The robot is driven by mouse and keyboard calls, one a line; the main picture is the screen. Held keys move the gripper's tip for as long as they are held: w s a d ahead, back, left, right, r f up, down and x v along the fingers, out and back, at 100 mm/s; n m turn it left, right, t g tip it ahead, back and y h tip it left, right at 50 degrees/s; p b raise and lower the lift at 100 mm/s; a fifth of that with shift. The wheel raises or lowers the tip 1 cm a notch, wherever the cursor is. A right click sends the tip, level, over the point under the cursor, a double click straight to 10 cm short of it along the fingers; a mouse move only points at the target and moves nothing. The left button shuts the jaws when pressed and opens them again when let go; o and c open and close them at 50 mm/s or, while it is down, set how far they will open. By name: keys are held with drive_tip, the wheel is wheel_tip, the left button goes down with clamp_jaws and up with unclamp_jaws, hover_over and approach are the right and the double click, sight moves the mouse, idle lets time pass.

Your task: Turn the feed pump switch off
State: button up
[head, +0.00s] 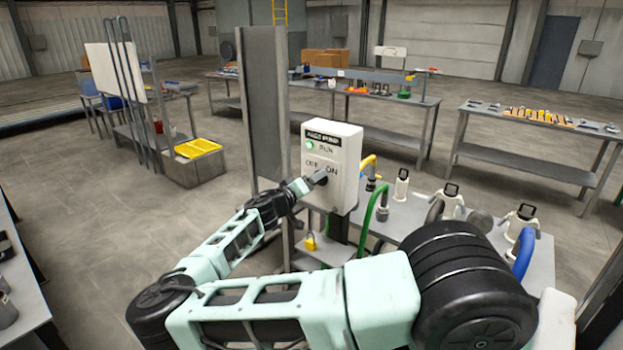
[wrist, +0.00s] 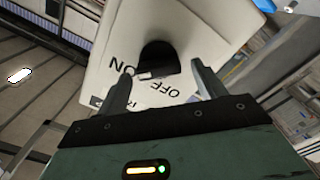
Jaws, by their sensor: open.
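The feed pump control box (head: 338,160) is a white box on a grey post, with a green RUN light (head: 309,144) lit. Its labels read OFF on the left and ON on the right. The dark switch knob (head: 321,177) sits below the labels, partly hidden by my gripper (head: 302,187). The wrist view shows the box face (wrist: 195,30) upside down and the black knob (wrist: 157,57) between the tips of my open gripper (wrist: 162,68). A finger stands on each side of it. I cannot tell whether they touch it or exactly where the knob points.
A tall grey column (head: 263,105) stands just left of the box. A bench (head: 400,215) with hoses and valve fittings lies to the right, with a yellow padlock (head: 310,242) below the box.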

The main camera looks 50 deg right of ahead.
drive_tip(key=shift+d, duration=0.1)
drive_tip(key=c, duration=1)
drive_tip(key=shift+f+b, duration=0.1)
drive_tip(key=shift+b, duration=0.2)
drive_tip(key=n+b, duration=0.1)
drive_tip(key=n, duration=0.5)
drive_tip(key=n+b, duration=0.1)
drive_tip(key=n, duration=0.5)
drive_tip(key=f+n, duration=0.1)
drive_tip(key=n, duration=0.4)
drive_tip(key=shift+n+b, duration=0.4)
